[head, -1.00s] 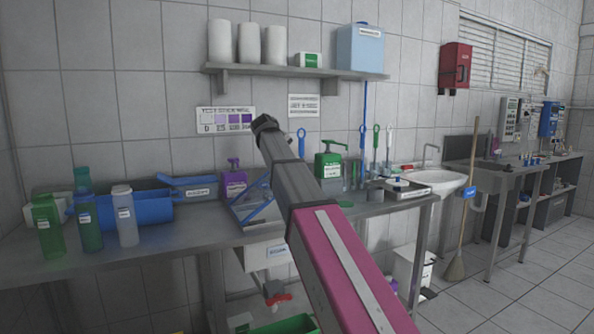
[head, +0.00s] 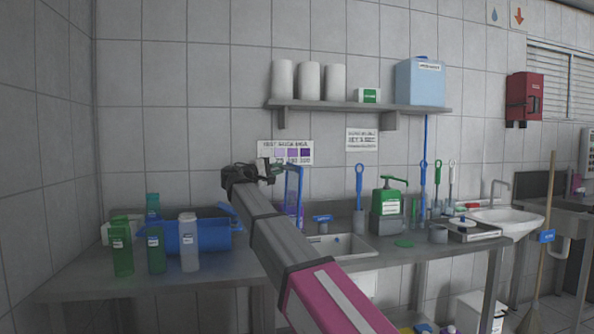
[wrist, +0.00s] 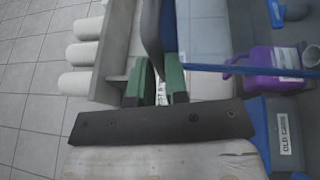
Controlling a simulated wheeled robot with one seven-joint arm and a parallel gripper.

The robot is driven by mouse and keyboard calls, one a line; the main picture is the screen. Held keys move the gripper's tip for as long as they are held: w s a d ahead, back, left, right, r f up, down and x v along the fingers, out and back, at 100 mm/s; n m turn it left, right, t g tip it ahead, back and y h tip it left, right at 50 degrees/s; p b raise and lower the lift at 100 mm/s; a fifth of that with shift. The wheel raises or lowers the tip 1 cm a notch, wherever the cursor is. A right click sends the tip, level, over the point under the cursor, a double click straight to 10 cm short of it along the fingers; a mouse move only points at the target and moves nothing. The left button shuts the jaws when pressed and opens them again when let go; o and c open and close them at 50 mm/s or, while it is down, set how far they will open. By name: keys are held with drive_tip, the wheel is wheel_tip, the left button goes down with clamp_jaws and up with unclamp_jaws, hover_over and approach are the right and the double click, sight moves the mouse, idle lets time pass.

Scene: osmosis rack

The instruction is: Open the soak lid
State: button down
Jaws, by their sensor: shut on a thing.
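My gripper (head: 268,172) is at the upper left end of the frame, high above the counter. In the wrist view my gripper's green-padded fingers (wrist: 158,88) are close together around a dark, bluish edge, which I take to be the lid's. A blue bar (wrist: 225,69) runs off to the right there. The exact contact is partly hidden by the fingers.
A blue tub (head: 190,237) and several bottles (head: 155,250) stand on the counter's left. A purple jug (wrist: 275,63) is close to my gripper. A green pump bottle (head: 388,203) stands right of the basin. A wall shelf (head: 350,105) holds white rolls (head: 309,80).

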drive_tip(key=s+a+f, duration=0.2)
drive_tip(key=a, duration=0.4)
drive_tip(key=shift+a+h, duration=0.2)
drive_tip(key=shift+h, duration=0.1)
drive_tip(key=c, duration=1.1)
unclamp_jaws()
drive_tip(key=shift+d, duration=0.1)
drive_tip(key=shift+t, duration=0.3)
drive_tip(key=v, duration=1.1)
